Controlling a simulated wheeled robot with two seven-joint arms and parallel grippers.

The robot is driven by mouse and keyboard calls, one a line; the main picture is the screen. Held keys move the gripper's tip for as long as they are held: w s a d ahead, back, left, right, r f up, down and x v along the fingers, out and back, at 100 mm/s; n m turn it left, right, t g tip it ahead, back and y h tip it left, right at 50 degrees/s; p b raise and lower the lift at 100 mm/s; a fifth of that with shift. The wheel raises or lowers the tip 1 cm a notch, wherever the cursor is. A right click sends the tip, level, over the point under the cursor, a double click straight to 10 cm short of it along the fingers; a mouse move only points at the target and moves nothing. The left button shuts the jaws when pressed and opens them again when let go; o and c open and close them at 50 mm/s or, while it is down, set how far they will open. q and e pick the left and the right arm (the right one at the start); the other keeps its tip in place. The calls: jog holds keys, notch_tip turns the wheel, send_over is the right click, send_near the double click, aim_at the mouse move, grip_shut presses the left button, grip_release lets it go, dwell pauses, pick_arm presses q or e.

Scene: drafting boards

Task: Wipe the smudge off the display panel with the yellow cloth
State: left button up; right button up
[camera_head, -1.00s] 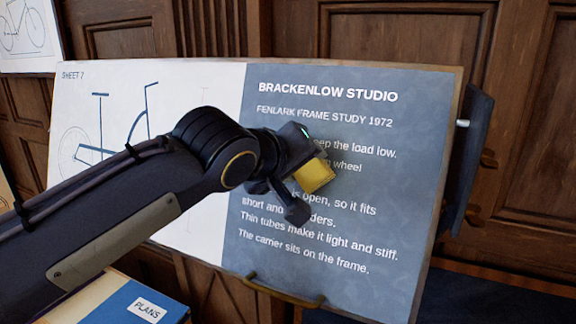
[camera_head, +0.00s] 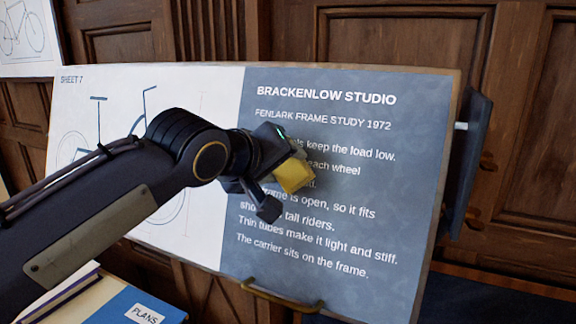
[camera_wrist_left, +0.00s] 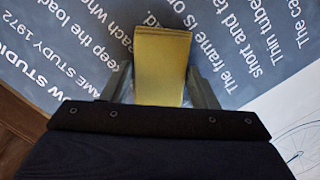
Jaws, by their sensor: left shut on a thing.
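The display panel (camera_head: 330,245) stands tilted, with a white drawing half on the left and a blue-grey text half on the right. My left gripper (camera_head: 284,172) is shut on the yellow cloth (camera_head: 294,177) in front of the left part of the text. The folded cloth (camera_wrist_left: 161,65) also shows between the fingers in the left wrist view, over the panel's text (camera_wrist_left: 225,50). I cannot tell whether the cloth touches the panel. I see no clear smudge; part of the text is hidden behind the gripper and cloth. My right gripper is not in view.
A brass-coloured holder (camera_head: 282,296) supports the panel's lower edge. A dark plate (camera_head: 468,160) stands at the panel's right edge. A blue and cream box marked PLANS (camera_head: 145,312) is at the lower left. Wood panelling (camera_head: 395,35) is behind.

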pick_arm(q)
jog(key=w+a, duration=0.3)
jog(key=a, duration=0.6)
jog(key=shift+w, duration=0.2)
dwell(0.5)
jog(key=shift+s+a, duration=0.1)
jog(key=shift+s+d+f+v, duration=0.1)
jog(key=shift+v, duration=1.3)
jog(key=shift+s+d+f+v, duration=0.1)
jog(key=shift+v, duration=1.35)
jog(key=v, duration=0.3)
jog(key=shift+s+d+f+p, duration=0.1)
jog(key=shift+f+p, duration=0.05)
jog(key=shift+p, duration=0.15)
